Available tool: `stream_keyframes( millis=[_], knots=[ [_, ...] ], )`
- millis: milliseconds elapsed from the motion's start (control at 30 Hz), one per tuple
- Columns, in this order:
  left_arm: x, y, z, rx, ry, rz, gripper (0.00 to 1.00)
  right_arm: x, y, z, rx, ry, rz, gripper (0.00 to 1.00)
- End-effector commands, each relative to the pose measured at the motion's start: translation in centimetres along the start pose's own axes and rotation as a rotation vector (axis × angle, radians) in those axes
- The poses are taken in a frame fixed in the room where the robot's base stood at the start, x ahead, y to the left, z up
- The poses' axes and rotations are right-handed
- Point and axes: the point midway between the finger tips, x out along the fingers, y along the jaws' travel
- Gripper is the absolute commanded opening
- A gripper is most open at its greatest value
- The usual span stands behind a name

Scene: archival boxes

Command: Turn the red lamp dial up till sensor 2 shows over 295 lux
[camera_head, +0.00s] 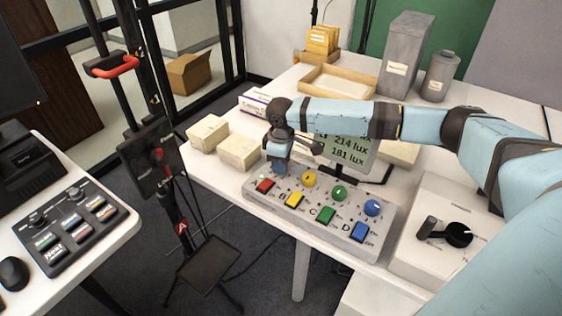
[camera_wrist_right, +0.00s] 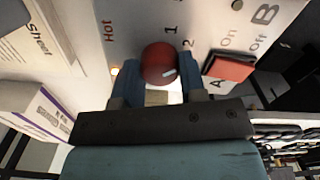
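The red lamp dial (camera_wrist_right: 160,62) shows in the right wrist view, round with a short white mark toward its lower right. In the head view it is hidden behind my right gripper (camera_head: 279,168). My right gripper (camera_wrist_right: 160,82) has one finger on each side of the dial, and both appear to touch it. The control panel (camera_head: 252,195) is a grey box with yellow (camera_head: 309,179), green (camera_head: 339,193) and blue (camera_head: 372,208) dials. The display (camera_head: 347,152) behind it reads 214 lux above 181 lux; its left part is hidden by my arm. My left gripper is out of view.
Coloured switches line the panel's front, the red one (camera_head: 264,186) close to my right gripper. Pale blocks (camera_head: 239,152) stand to the left. A white box with a black knob (camera_head: 459,234) is on the right. A wooden tray (camera_head: 338,83) lies farther back.

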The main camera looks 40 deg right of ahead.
Motion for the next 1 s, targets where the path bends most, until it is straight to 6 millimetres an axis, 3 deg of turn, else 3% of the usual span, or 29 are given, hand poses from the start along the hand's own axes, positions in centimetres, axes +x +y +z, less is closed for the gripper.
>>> stream_keyframes(
  millis=[100, 467, 800, 1000],
  knots=[
    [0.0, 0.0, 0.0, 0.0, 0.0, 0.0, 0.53, 0.0, 0.0, 0.0, 0.0, 0.0, -0.001, 0.15],
    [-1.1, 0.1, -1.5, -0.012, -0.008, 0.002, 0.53, -0.6, -0.1, 0.1, 0.066, -0.003, -0.003, 0.15],
    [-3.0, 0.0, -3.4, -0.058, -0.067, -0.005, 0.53, -0.9, -0.2, 0.1, 0.31, -0.004, -0.005, 0.15],
    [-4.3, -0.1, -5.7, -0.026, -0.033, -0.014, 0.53, -0.7, -0.2, 0.0, 0.466, -0.004, -0.005, 0.15]
  ],
)
